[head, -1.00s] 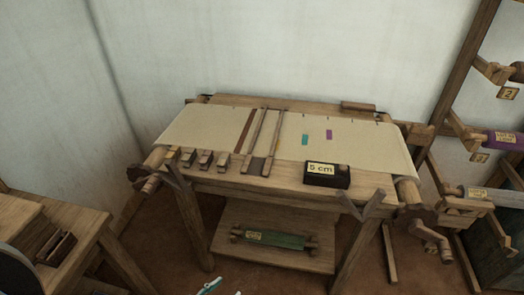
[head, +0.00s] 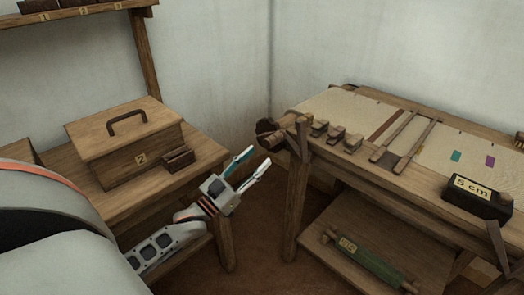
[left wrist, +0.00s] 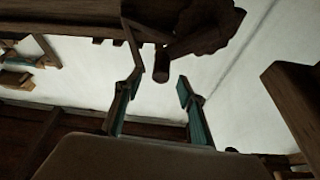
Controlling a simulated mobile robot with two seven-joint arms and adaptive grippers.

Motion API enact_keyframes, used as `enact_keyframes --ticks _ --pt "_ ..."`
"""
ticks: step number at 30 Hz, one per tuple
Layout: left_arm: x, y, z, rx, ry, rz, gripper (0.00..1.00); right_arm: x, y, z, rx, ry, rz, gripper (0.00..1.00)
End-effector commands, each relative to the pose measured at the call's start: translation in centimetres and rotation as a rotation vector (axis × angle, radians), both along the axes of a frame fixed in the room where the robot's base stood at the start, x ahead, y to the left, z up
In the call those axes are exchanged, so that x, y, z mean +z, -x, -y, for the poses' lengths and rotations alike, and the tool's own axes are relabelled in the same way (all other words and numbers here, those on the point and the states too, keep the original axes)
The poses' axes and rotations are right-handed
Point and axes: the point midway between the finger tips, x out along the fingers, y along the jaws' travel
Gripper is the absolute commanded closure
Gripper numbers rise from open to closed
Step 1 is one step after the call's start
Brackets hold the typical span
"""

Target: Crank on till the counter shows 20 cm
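The counter (head: 478,197) is a dark box on the loom's front beam and reads 5 cm. A wooden crank (head: 268,138) with a toothed-looking wheel sits at the loom's left end. My left gripper (head: 259,160) is just below and left of it, apart from it, with its teal fingers spread and nothing between them. In the left wrist view a wooden peg (left wrist: 162,68) and a dark wheel (left wrist: 210,25) lie ahead, the peg beyond the gap between my fingertips (left wrist: 159,84). My right gripper is not in view.
A green roller (head: 370,260) lies on the shelf below. At left a bench holds a handled wooden box (head: 125,145) marked 2. A floor gap separates bench and loom.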

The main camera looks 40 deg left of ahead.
Motion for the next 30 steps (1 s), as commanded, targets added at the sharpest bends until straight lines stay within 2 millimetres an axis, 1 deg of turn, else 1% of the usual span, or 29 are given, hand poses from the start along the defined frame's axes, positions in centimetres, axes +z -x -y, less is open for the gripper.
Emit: enact_keyframes --ticks 2,5,12,18,22,29,30 --pt "0.5 -0.4 -0.3 -0.001 0.002 0.016 0.6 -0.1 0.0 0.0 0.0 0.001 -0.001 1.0" --pt "1.2 -1.3 -0.2 -0.002 0.002 0.023 0.6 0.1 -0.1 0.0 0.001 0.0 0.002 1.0" --pt "2.6 -4.7 0.3 -0.001 0.003 0.02 0.6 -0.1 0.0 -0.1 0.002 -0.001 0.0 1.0" --pt "3.3 -6.7 0.5 0.0 0.002 0.017 0.6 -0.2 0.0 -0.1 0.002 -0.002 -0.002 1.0" --pt "3.5 -7.2 0.6 -0.001 0.003 0.017 0.6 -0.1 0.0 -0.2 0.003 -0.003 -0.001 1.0" --pt "3.5 -7.3 0.6 -0.001 0.003 0.016 0.6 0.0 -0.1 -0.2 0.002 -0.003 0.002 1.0" --pt "3.5 -7.3 0.6 -0.001 0.003 0.016 0.63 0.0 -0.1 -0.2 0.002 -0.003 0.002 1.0"
